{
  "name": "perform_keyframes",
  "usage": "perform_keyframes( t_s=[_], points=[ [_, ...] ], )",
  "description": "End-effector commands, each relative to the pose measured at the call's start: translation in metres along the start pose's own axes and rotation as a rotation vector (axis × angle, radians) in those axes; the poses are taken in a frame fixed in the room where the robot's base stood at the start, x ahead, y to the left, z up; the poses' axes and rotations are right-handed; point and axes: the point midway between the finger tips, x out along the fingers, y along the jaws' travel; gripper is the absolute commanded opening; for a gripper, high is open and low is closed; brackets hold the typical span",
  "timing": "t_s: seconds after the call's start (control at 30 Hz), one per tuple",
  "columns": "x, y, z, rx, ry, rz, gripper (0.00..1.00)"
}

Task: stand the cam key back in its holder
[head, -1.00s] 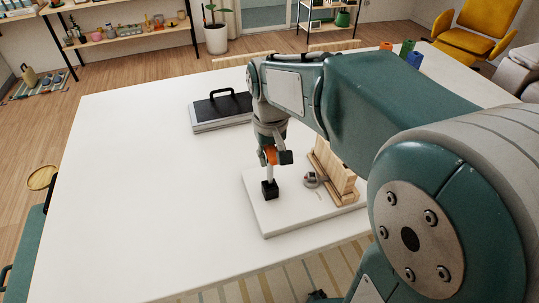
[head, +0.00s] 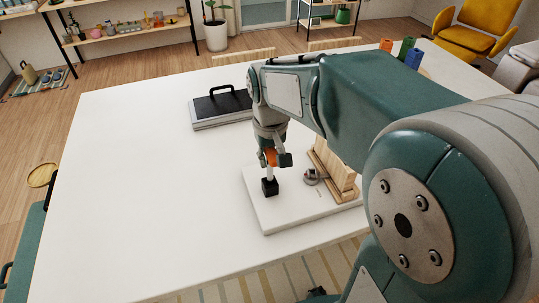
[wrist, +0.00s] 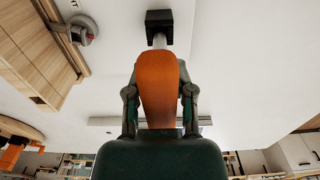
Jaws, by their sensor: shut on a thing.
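My gripper (head: 270,160) is shut on the orange handle of the cam key (wrist: 160,85), and its fingers lie on both sides of the handle in the wrist view. The key is upright, with its pale shaft pointing down. The black block-shaped holder (head: 270,188) stands on a white board (head: 290,217), directly under the gripper. It also shows in the wrist view (wrist: 159,18). The shaft's lower end meets the top of the holder; how deep it sits inside, I cannot tell.
Right of the holder stands a wooden fixture (head: 335,177) with a round grey cam (head: 311,177). A dark-topped tray with a black handle (head: 222,107) lies behind on the white table (head: 130,190). Coloured cups (head: 406,48) stand at the far right. The table's left side is clear.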

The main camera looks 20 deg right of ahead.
Motion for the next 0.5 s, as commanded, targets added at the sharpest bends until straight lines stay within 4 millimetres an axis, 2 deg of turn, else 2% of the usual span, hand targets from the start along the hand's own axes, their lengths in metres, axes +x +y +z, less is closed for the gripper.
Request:
perform_keyframes(
  t_s=[0.5],
  points=[
    [0.0112,0.0,0.0001,0.0,0.0,0.0,0.0]
  ],
)
